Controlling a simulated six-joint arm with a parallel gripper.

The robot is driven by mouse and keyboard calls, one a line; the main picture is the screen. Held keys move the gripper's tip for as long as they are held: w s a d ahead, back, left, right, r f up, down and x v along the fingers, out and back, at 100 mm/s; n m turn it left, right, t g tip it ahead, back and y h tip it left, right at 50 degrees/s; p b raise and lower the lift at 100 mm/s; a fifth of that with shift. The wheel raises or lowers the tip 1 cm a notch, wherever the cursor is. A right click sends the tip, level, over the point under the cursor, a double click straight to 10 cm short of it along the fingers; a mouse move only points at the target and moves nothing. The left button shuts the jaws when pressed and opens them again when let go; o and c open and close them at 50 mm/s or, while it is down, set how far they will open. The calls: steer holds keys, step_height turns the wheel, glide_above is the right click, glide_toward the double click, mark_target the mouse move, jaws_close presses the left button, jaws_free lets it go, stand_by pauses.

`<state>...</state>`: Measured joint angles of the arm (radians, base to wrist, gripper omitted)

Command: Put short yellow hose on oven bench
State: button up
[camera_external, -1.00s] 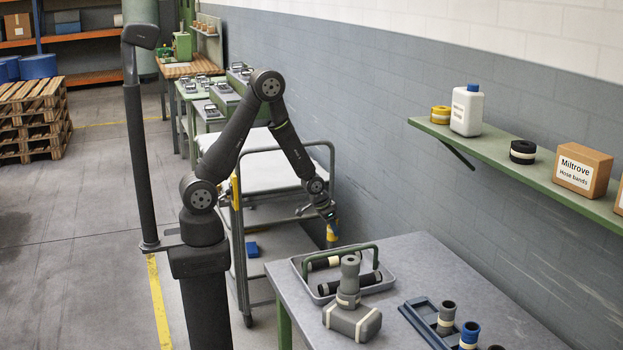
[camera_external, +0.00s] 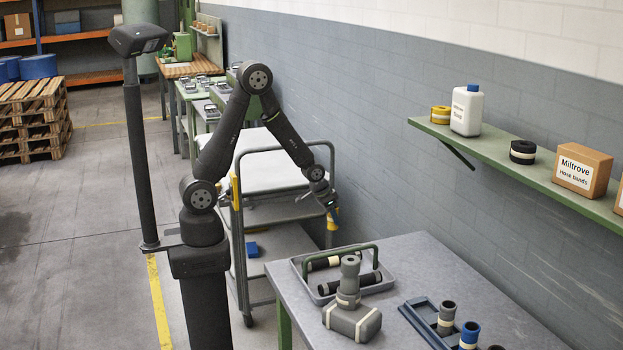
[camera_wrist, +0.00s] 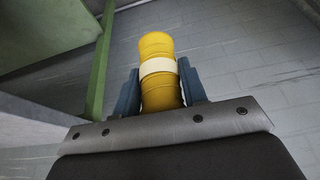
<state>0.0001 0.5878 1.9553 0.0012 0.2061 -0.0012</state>
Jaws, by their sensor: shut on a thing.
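My gripper (camera_external: 333,209) is shut on a short yellow hose (camera_external: 333,222). In the wrist view, the yellow hose (camera_wrist: 158,62) with a pale band around its middle sits between the two blue-grey fingers of my gripper (camera_wrist: 160,88). In the external view my gripper is above the floor, between the cart and the grey bench, close to the wall. Much of the hose is hidden there by my gripper. I cannot tell which bench is the oven bench.
A grey bench (camera_external: 420,258) holds a tray (camera_external: 371,289) of dark hoses, a grey T-shaped fitting (camera_external: 351,320) and a blue rack (camera_external: 424,322) with upright hoses. A railed cart (camera_external: 240,232) stands beside my arm. A green wall shelf (camera_external: 488,146) carries a bottle and a box.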

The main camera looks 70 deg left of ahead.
step_height(320, 180, up, 22)
steer(key=w+d+m+h, duration=0.1)
steer(key=w+d+m, duration=0.1)
steer(key=d, duration=0.7)
steer(key=w+d+m+h, duration=0.1)
steer(key=w+d+m, duration=0.1)
steer(key=d, duration=0.7)
steer(key=m+g+h, duration=0.2)
steer(key=m+g, duration=0.1)
steer(key=m, duration=0.7)
glide_above(389, 315)
steer(key=s+a, duration=0.1)
steer(key=a, duration=0.1)
steer(key=f, duration=0.1)
steer(key=shift+n, duration=0.3)
steer(key=shift+w+a+f, duration=0.1)
steer(key=shift+f, duration=7.4)
steer(key=shift+f, duration=0.15)
steer(key=o, duration=1)
steer(key=shift+o, duration=0.2)
